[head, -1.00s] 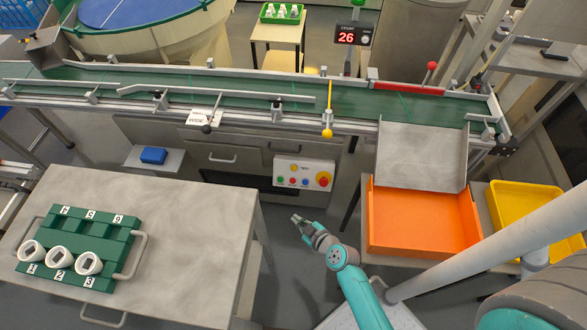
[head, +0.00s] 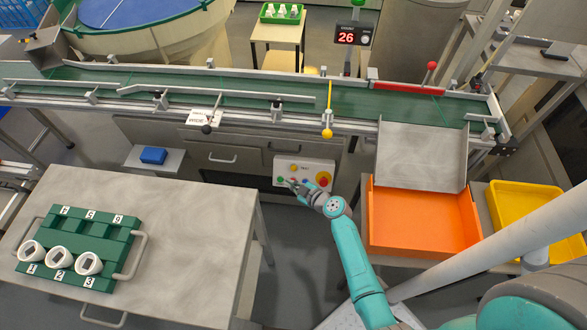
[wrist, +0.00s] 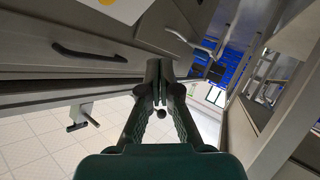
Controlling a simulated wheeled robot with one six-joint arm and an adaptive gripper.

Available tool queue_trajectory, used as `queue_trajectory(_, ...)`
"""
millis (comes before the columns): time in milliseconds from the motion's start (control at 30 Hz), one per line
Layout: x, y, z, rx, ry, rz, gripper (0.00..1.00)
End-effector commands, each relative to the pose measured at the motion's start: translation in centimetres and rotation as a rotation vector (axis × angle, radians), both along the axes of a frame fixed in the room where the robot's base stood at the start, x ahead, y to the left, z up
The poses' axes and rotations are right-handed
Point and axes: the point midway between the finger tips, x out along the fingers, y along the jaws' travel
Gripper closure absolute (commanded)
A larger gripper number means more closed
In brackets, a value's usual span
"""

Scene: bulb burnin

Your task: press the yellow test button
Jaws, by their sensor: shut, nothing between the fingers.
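The yellow test button (head: 294,167) sits on the upper part of a white control panel (head: 310,164) on the front of the conveyor bench. A big red button on a yellow base (head: 323,179) is at the panel's right. My gripper (head: 291,183) is shut and empty. In the head view its tips overlap the panel's lower row of small buttons, just below the yellow button. I cannot tell whether it touches the panel. In the wrist view my gripper (wrist: 158,75) points past a white panel edge (wrist: 125,8) with a bit of yellow at the top.
A conveyor (head: 250,87) runs behind the panel. A grey table (head: 190,215) with a green fixture (head: 110,242) stands at left. An orange tray (head: 420,220) and a yellow tray (head: 525,208) are at right. Drawer handles (wrist: 88,52) protrude nearby.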

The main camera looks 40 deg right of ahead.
Motion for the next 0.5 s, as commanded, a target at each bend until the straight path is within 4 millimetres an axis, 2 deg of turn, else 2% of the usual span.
queue_trajectory(500, 3.5, -3.5, -2.8, 0.0, 0.001, -0.002, 1.0)
